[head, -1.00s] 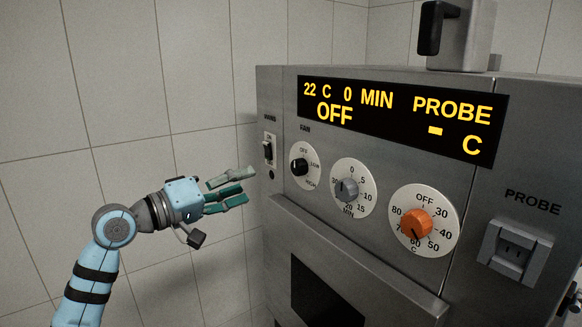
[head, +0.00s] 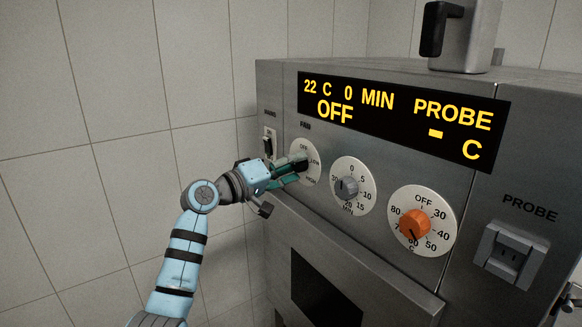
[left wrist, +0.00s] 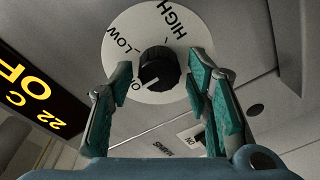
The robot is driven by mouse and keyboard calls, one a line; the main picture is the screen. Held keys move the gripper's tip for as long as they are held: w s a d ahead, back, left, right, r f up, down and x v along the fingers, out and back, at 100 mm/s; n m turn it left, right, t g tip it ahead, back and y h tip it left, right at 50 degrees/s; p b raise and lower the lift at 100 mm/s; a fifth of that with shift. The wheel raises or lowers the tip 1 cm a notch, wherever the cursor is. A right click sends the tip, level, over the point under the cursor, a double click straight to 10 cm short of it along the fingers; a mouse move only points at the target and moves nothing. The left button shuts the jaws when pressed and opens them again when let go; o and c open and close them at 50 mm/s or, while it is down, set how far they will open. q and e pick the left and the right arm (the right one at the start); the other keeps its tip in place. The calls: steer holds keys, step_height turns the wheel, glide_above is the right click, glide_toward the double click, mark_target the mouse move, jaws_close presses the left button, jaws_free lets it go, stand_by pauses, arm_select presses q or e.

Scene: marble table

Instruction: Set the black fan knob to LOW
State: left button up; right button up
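The black fan knob (left wrist: 156,68) sits on a round white dial (left wrist: 128,38) marked OFF, LOW and HIGH. In the head view my gripper hides the knob, and only part of the fan dial (head: 312,153) shows. My left gripper (head: 296,168) is at the dial. It is open, with its green-padded fingers (left wrist: 160,76) on either side of the knob and visible gaps between.
The oven's display (head: 400,115) reads 22 C, 0 MIN, OFF. The grey minute knob (head: 346,188) and orange temperature knob (head: 414,224) are to the right. The mains switch (head: 268,145) is close on the left. A probe socket (head: 514,252) is farther right.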

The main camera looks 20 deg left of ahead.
arm_select(q)
steer(key=c, duration=0.7)
steer(key=shift+f+m+b, duration=0.25)
steer(key=shift+m+b, duration=1.45)
steer(key=shift+c, duration=0.2)
steer(key=m+b, duration=0.3)
steer(key=shift+m+h, duration=0.3)
steer(key=shift+m, duration=0.1)
steer(key=m+b, duration=0.2)
steer(key=m, duration=0.1)
steer(key=shift+m, duration=0.3)
steer(key=shift+w+m+h+b, duration=0.1)
steer(key=shift+m+h+b, duration=0.2)
steer(key=shift+m+b, duration=1.15)
steer(key=shift+m+p, duration=0.45)
steer(key=shift+m, duration=0.1)
steer(key=o, duration=1.2)
steer(key=shift+r, duration=0.1)
